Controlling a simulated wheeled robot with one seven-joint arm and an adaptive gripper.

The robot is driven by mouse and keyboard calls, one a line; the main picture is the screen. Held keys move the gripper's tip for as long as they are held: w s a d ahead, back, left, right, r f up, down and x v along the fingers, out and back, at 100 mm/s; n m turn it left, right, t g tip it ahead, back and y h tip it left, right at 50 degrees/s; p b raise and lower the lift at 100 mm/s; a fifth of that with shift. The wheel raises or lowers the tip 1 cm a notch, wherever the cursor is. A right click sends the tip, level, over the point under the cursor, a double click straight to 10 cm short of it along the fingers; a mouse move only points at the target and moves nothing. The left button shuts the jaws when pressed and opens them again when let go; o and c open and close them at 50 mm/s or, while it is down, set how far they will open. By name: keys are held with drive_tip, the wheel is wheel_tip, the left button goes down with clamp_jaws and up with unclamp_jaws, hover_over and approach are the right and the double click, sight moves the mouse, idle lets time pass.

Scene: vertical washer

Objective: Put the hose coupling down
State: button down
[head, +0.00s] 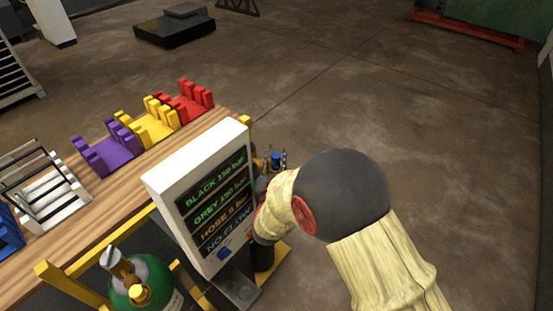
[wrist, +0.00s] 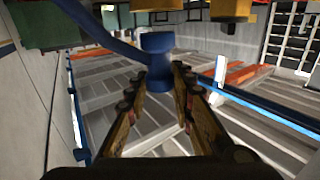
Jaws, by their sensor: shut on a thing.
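The hose coupling (wrist: 157,42) is a blue cylinder between my fingertips in the wrist view, with a blue hose (wrist: 88,22) running off to the upper left. In the head view a small blue part of the coupling (head: 276,157) shows at my fingertips, just right of the display panel. My gripper (wrist: 160,84) is shut on the coupling. In the head view my gripper (head: 277,162) is mostly hidden behind the panel and my arm.
A white display panel (head: 205,200) stands close left of my gripper. A wooden bench (head: 118,205) carries purple (head: 103,153), yellow (head: 150,125) and red (head: 192,103) racks. A green gas cylinder (head: 140,282) stands at the front. Open floor (head: 330,110) lies beyond and right.

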sight(277, 158)
drive_tip(key=shift+w, duration=1.05)
drive_tip(key=shift+w+d+f, duration=0.1)
wheel_tip(277, 158, down, 3)
drive_tip(key=shift+f+b, duration=0.2)
drive_tip(key=shift+b, duration=0.1)
drive_tip(key=shift+r, duration=0.1)
drive_tip(key=c, duration=1.5)
unclamp_jaws()
drive_tip(key=shift+c, duration=0.2)
drive_tip(key=s, duration=1.2)
drive_tip(key=shift+a+p, duration=0.3)
drive_tip(key=shift+a, duration=0.15)
